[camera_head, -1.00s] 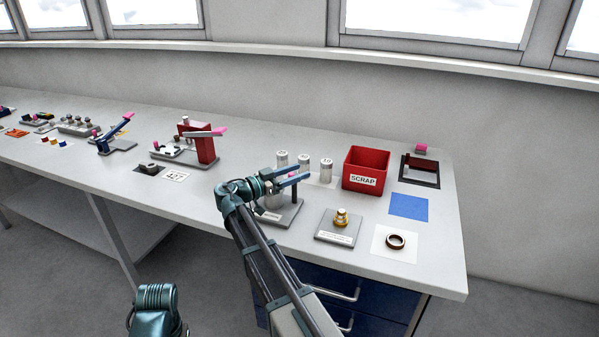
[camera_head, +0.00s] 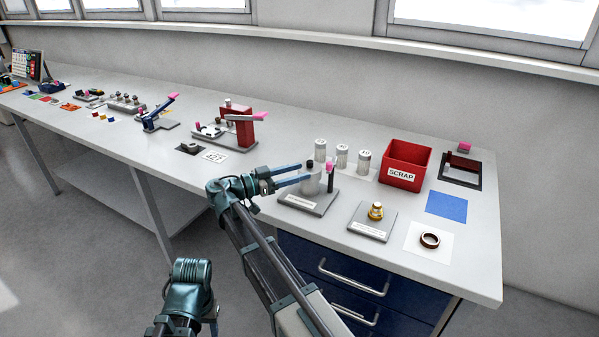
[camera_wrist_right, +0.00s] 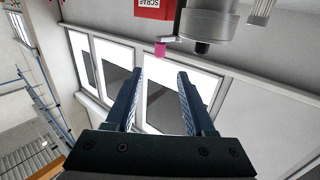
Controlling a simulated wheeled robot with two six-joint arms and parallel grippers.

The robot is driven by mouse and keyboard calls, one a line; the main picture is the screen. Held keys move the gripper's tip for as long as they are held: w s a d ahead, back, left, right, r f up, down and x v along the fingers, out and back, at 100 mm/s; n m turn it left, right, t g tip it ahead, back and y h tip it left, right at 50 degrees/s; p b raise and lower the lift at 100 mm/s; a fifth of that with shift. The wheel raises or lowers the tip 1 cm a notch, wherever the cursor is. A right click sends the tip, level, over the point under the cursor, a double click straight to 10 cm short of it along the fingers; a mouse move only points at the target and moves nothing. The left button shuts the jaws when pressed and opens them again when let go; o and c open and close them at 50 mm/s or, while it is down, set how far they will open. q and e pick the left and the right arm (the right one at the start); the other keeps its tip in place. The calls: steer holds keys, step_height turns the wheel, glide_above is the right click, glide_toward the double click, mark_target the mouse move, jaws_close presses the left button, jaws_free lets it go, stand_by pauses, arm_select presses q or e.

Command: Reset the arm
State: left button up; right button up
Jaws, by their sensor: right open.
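My right arm reaches up from the bottom middle of the head view. Its gripper (camera_head: 296,174) is open, with blue fingers pointing right toward a small stand (camera_head: 308,203) on the bench. The stand carries a metal cylinder (camera_head: 311,184) with a black knob and a dark post (camera_head: 331,178) with a pink tip. The fingertips overlap the cylinder's left side in the picture; I cannot tell whether they touch. In the right wrist view the fingers (camera_wrist_right: 160,78) are apart with nothing between them. My left arm shows only as links at the bottom; its gripper is not visible.
Three white-lidded canisters (camera_head: 342,156), the red SCRAP bin (camera_head: 402,171), a brass part on a grey plate (camera_head: 362,231) and a dark ring (camera_head: 430,240) stand to the right. A red press-like fixture (camera_head: 238,132) stands left. The floor in front is clear.

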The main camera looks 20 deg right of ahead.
steer(key=s+a+f+n+y+p, duration=0.6)
steer(key=s+a+f+n+y, duration=0.35)
steer(key=s+n, duration=0.35)
steer(key=s+a+f+n+g+y+p, duration=0.1)
steer(key=s+a+f+n+y+p, duration=0.1)
steer(key=s+a+n+y, duration=0.5)
steer(key=s+a+f, duration=0.1)
steer(key=s+a, duration=0.3)
steer(key=s, duration=0.1)
steer(key=shift+s+a+f+n+g+p, duration=0.15)
steer(key=shift+a+f+n+g+p, duration=0.15)
steer(key=shift+a+f+n+g, duration=0.1)
